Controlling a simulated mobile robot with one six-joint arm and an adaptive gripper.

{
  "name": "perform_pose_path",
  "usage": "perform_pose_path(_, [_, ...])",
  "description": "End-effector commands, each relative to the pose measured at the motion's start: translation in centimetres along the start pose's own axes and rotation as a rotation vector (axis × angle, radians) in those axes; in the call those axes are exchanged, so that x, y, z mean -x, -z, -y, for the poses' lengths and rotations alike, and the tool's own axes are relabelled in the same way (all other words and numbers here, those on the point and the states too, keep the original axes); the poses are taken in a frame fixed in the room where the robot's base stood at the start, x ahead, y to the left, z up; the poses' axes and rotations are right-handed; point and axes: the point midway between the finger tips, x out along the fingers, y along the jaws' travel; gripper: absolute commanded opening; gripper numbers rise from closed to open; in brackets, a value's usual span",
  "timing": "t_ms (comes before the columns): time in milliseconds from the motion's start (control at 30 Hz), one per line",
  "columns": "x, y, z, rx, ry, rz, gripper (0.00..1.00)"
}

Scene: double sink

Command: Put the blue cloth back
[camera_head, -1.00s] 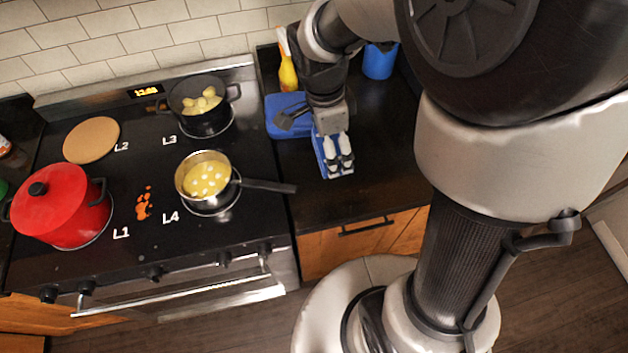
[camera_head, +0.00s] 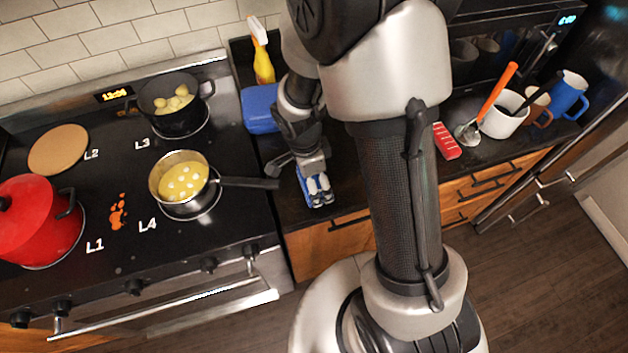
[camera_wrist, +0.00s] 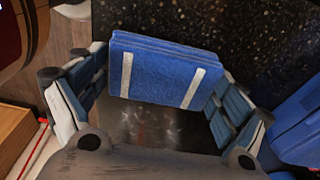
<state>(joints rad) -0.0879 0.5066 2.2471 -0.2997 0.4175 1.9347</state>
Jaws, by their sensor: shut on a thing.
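The blue cloth (camera_wrist: 158,75), folded with two white stripes, sits between the fingers of my gripper (camera_wrist: 155,88) in the wrist view. My gripper is shut on it. In the head view, my gripper (camera_head: 318,188) is over the dark counter right of the stove, near its front edge, with blue cloth (camera_head: 303,181) showing beside the fingers. Whether the cloth touches the counter cannot be told.
A blue tray-like item (camera_head: 259,110) and a yellow spray bottle (camera_head: 263,66) stand behind the gripper. A pot of yellow soup (camera_head: 182,183) has its handle pointing toward my gripper. A white container with utensils (camera_head: 505,118) and mugs stand at the right.

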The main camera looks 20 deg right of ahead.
Motion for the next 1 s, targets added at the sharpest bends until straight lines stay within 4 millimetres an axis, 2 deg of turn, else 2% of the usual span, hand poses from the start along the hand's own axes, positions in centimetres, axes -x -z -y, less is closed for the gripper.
perform_pose_path(67, [-0.81,-0.1,0.01,0.001,0.0,0.0,0.69])
perform_pose_path(467, [-1.12,-0.15,0.06,0.0,0.002,0.0,0.69])
perform_pose_path(500, [-1.0,-0.13,0.04,0.0,0.001,0.0,0.94])
perform_pose_path(600, [-0.96,-0.12,0.04,0.0,0.001,0.0,1.0])
perform_pose_path(1000, [-0.85,-0.11,0.03,0.0,0.001,0.0,1.0])
